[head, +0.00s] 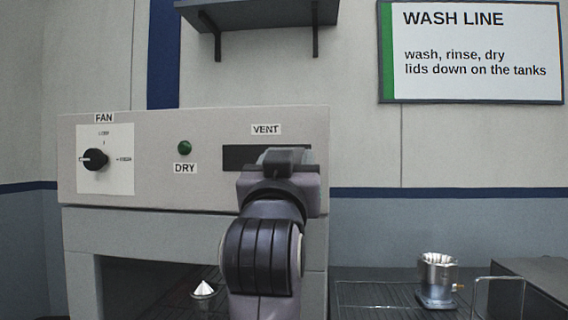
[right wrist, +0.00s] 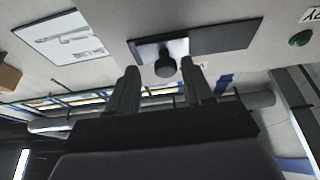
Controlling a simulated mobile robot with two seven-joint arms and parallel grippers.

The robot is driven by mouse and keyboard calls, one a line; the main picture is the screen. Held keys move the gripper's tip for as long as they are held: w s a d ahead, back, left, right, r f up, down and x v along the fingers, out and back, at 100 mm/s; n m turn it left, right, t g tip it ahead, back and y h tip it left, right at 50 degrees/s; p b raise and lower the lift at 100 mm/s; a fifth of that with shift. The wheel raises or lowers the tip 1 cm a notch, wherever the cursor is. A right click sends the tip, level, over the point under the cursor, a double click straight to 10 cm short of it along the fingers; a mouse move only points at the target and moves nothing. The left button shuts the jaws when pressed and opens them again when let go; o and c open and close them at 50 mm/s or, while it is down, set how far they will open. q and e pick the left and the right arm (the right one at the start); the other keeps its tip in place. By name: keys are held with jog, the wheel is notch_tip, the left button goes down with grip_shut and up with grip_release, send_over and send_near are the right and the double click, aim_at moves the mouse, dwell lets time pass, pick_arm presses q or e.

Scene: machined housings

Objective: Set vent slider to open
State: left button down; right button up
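The vent slider is a dark slot (head: 236,157) under the VENT label on the grey dryer front. In the right wrist view, which is upside down, the slot (right wrist: 225,37) holds a pale plate with a round black knob (right wrist: 165,66). The knob sits toward the end of the slot away from the DRY light. My right gripper (head: 279,165) is in front of the slot and hides the knob in the head view. In the wrist view my right gripper (right wrist: 158,80) is open, its fingers apart on either side of the knob's line. Contact cannot be told. My left gripper is not in view.
The dryer front (head: 210,190) also carries a FAN dial (head: 95,159) and a green DRY light (head: 184,147). A metal housing (head: 438,280) stands on a rack at right. A small conical part (head: 203,290) is in the dryer opening. A shelf (head: 258,14) hangs above.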

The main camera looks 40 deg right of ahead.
jog(key=shift+a, duration=0.1)
jog(key=b+v, duration=0.2)
jog(key=v, duration=0.5)
jog(key=shift+f, duration=0.1)
dwell(0.4)
